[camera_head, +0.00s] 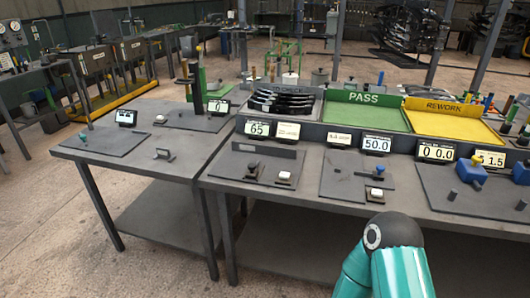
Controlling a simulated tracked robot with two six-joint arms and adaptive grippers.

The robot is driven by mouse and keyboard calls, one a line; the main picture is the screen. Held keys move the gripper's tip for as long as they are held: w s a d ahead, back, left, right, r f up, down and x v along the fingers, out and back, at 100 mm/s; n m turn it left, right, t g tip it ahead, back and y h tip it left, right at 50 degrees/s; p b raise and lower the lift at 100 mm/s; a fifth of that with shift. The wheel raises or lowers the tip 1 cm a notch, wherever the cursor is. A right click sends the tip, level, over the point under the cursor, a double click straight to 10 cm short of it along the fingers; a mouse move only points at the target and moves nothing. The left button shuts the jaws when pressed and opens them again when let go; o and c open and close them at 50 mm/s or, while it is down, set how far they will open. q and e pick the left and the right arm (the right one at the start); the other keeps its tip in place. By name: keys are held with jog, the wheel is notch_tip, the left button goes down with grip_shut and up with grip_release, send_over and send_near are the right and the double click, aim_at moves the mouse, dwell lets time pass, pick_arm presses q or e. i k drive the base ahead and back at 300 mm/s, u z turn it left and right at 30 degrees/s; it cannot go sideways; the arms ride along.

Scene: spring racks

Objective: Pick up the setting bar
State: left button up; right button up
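I cannot tell for sure which item is the setting bar. A dark flat bar (264,150) lies along the back of a fixture plate on the near bench, below the display reading 65. A small upright post with a grey block (165,154) stands on the left bench. A dark post and small block (253,169) stand on the fixture plate. Neither of my grippers is in view. Only a teal arm link of mine with a dark rounded joint shows at the bottom right, in front of the bench edge.
The near bench (275,212) carries fixture plates, white buttons and number displays. Behind them are a black tray of dark leaf springs (281,101), a green PASS tray (366,98) and a yellow REWORK tray (445,107). Blue blocks (472,172) sit at the right. Floor is open at left.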

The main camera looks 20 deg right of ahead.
aim_at(290, 153)
jog(key=z, duration=0.1)
jog(key=i, duration=1)
jog(key=u, duration=0.1)
